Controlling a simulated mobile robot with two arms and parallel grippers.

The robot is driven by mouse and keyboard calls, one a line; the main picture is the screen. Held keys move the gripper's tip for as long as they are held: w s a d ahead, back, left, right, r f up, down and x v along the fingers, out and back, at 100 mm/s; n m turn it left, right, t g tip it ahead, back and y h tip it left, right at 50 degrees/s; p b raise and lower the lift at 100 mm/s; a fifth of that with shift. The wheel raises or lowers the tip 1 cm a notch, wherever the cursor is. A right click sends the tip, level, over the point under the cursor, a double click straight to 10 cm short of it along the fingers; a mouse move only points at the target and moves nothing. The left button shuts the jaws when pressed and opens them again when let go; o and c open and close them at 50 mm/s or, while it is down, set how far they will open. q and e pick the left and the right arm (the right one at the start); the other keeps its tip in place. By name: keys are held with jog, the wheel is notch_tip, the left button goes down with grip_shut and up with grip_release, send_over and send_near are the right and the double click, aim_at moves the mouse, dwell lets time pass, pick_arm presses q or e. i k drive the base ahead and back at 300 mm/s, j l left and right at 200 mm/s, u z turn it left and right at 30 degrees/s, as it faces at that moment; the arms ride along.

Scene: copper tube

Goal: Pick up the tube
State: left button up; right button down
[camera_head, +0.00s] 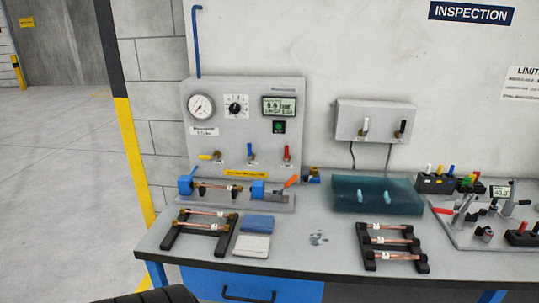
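One tube (215,185) sits in the test fixture between two blue blocks, below the gauge panel. Two more lie across the black left rack (172,236), a rear tube (204,213) and a front tube (198,227). Three lie across the black right rack (369,262): a rear tube (388,227), a middle tube (388,241) and a front tube (393,256). Which tube the task means cannot be told. Neither gripper is in view.
The grey workbench (300,256) has free room between the racks, with a small wet-looking patch. Blue and white cloths (252,245) lie beside the left rack. A gauge panel (240,140), a teal water tank (377,195) and an inspection fixture (485,230) stand behind.

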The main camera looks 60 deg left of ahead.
aim_at(197, 184)
jog(key=i+j+u, duration=0.1)
jog(key=j+u, duration=0.3)
jog(key=i+j+u, duration=0.15)
jog(key=j+u, duration=0.25)
jog(key=i+j+u, duration=0.2)
jog(key=j+u, duration=0.2)
